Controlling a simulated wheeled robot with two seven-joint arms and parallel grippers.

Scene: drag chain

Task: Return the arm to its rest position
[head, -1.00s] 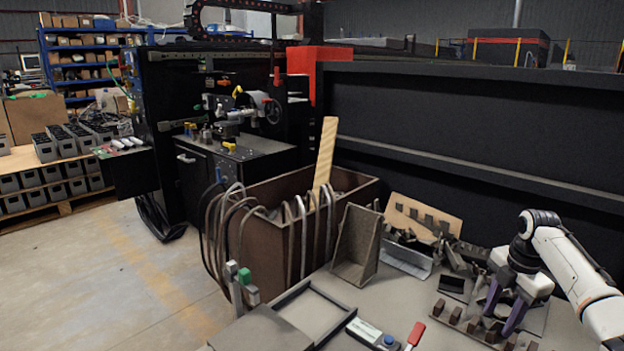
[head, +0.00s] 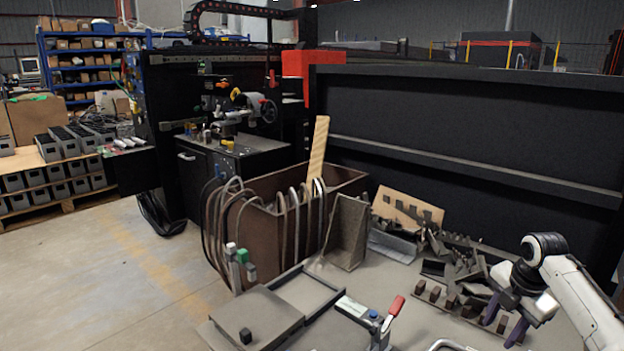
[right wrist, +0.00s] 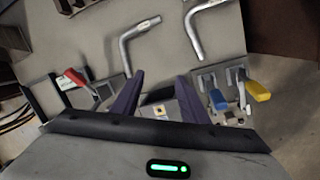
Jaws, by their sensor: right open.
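My right arm (head: 575,290) comes in from the right edge of the head view. My right gripper (head: 503,320) points down at the right end of a row of small dark blocks on the bench, and I cannot tell its height above it. Its two purple fingers stand apart, with nothing visible held between them. In the right wrist view my right gripper (right wrist: 158,77) is open above the bench, with a small pale block fixture (right wrist: 160,107) showing between the fingers. My left arm and gripper are not in view.
The bench carries a red-handled clamp (head: 396,306), a grey plate (head: 255,318), an angle bracket (head: 348,232) and loose metal parts (head: 460,262). A brown bin (head: 255,245) with hanging cables stands behind. Bent metal tubes (right wrist: 138,38) lie near the gripper. Floor at left is clear.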

